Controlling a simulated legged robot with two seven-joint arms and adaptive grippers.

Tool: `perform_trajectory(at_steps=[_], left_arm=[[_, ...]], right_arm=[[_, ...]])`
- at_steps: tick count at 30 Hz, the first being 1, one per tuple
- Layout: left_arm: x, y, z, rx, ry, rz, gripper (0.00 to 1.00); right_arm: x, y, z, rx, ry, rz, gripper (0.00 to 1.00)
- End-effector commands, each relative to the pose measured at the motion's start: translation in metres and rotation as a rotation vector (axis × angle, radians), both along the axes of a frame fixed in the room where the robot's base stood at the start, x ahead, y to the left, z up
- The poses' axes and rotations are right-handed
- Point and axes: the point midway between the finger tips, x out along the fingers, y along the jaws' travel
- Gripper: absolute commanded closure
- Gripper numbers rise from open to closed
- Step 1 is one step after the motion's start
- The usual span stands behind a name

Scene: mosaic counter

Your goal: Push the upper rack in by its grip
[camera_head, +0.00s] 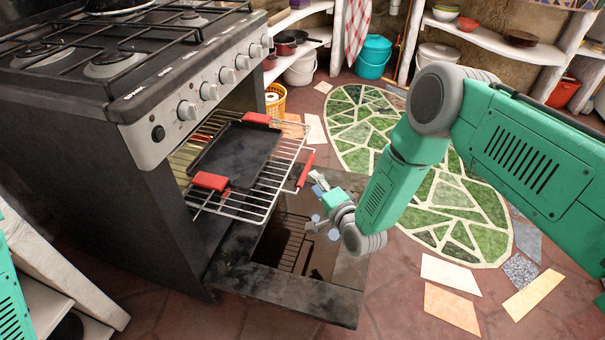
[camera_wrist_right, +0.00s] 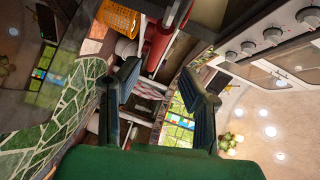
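The upper rack (camera_head: 238,208) is a wire shelf pulled out of the oven, and its red grip (camera_head: 306,170) sits at its front edge. A dark tray (camera_head: 235,153) with red handles lies on the rack. My right gripper (camera_head: 318,204) is open and empty, just in front of and below the grip, apart from it. In the right wrist view the open fingers (camera_wrist_right: 162,92) are spread, and the red grip (camera_wrist_right: 166,38) appears beyond them, between their tips. My left gripper is out of view; only a bit of my left arm shows at the left edge.
The oven door (camera_head: 300,300) is folded down below the rack. The stove (camera_head: 110,170) with its knobs stands at left. An orange basket (camera_head: 276,101) stands behind the rack. A green mosaic patch (camera_head: 440,205) covers the open floor at right, with shelves at the back.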

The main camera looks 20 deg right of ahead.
Motion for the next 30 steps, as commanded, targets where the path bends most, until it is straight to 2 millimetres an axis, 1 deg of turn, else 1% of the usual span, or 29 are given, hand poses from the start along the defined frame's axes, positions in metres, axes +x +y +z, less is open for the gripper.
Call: perform_trajectory(at_steps=[1,6,9,12,16,24,25,26,27,28,30], left_arm=[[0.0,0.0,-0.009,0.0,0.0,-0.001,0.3],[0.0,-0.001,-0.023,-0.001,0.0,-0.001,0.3],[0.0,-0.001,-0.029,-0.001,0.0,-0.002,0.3],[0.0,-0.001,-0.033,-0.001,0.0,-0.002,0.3],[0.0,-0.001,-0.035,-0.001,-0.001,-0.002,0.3],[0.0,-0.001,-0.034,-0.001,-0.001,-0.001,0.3],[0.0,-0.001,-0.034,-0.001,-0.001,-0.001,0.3],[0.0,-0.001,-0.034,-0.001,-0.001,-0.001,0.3],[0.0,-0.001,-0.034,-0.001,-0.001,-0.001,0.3],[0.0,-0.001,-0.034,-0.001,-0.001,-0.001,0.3],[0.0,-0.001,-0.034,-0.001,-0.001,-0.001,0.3]], right_arm=[[0.012,0.0,-0.006,0.0,-0.004,0.0,0.65],[0.044,0.002,-0.012,0.005,-0.002,-0.001,0.65],[0.059,0.006,-0.014,0.004,0.0,-0.001,0.65],[0.069,0.01,-0.013,0.0,0.0,-0.001,0.65],[0.075,0.013,-0.012,-0.003,0.0,-0.001,0.65],[0.076,0.011,-0.013,0.001,0.002,-0.002,0.65],[0.076,0.01,-0.013,0.001,0.002,-0.002,0.72],[0.076,0.01,-0.013,0.002,0.002,-0.002,0.82],[0.076,0.009,-0.013,0.003,0.002,-0.002,0.97],[0.076,0.009,-0.014,0.003,0.002,-0.002,1.0],[0.076,0.009,-0.014,0.002,0.002,-0.003,1.0]])
